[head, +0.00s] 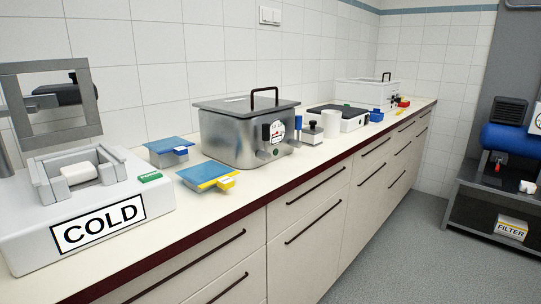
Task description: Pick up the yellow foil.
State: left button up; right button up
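Neither of my grippers shows in the head view, and nothing is seen holding the yellow-tabbed piece.
A white machine marked COLD (100,222) stands at the left with its frame raised. A lidded metal box (230,140) stands behind the yellow-tabbed piece. Bare counter (190,222) lies in front. Drawers with dark handles run below. A dark shelf (462,205) stands at the right.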

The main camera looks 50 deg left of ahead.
aim_at(205, 175)
jog(key=i+u, duration=0.1)
jog(key=i, duration=0.4)
jog(key=i+l, duration=0.1)
jog(key=i, duration=0.45)
jog(key=i+u, duration=0.15)
jog(key=i, duration=0.35)
jog(key=i+l+u, duration=0.1)
jog(key=i, duration=0.4)
jog(key=i+l+u, duration=0.1)
jog(key=u, duration=2.6)
